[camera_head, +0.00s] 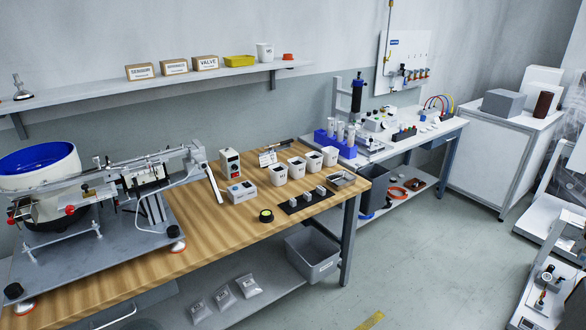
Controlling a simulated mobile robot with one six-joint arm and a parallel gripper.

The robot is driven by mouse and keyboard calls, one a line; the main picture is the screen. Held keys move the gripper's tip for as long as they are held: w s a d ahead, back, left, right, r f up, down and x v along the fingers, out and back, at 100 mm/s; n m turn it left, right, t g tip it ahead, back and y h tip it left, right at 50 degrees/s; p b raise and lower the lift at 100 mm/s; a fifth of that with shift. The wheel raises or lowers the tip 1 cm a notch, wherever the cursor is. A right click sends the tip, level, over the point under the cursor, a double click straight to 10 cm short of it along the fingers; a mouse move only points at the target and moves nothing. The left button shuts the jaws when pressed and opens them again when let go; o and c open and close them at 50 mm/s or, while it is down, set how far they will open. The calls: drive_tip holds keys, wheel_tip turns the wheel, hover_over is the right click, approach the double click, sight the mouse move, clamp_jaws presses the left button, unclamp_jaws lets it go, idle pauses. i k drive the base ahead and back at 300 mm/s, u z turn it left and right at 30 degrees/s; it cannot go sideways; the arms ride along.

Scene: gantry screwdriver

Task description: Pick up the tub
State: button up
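Which tub is meant is not clear from this view. Several small white tubs stand in a row on the wooden workbench (222,232), from the nearest white tub (279,177) to the far-right white tub (331,160); they have dark contents or openings. A grey bin (322,264) sits on the lower shelf under the bench's right end. A white tub (264,54) stands on the wall shelf beside a yellow tray (240,62). My gripper is not in view.
A bowl feeder (35,180) with a track fills the bench's left side. A control box (242,193), a black tape roll (266,216) and a dark fixture strip (301,203) lie near the tubs. A second bench (430,132) stands behind. The floor (420,260) in front is clear.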

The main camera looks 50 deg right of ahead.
sight(314, 163)
drive_tip(key=z, duration=0.3)
drive_tip(key=k, duration=0.2)
drive_tip(key=u, duration=2)
drive_tip(key=k, duration=1.15)
drive_tip(key=z, duration=2.2)
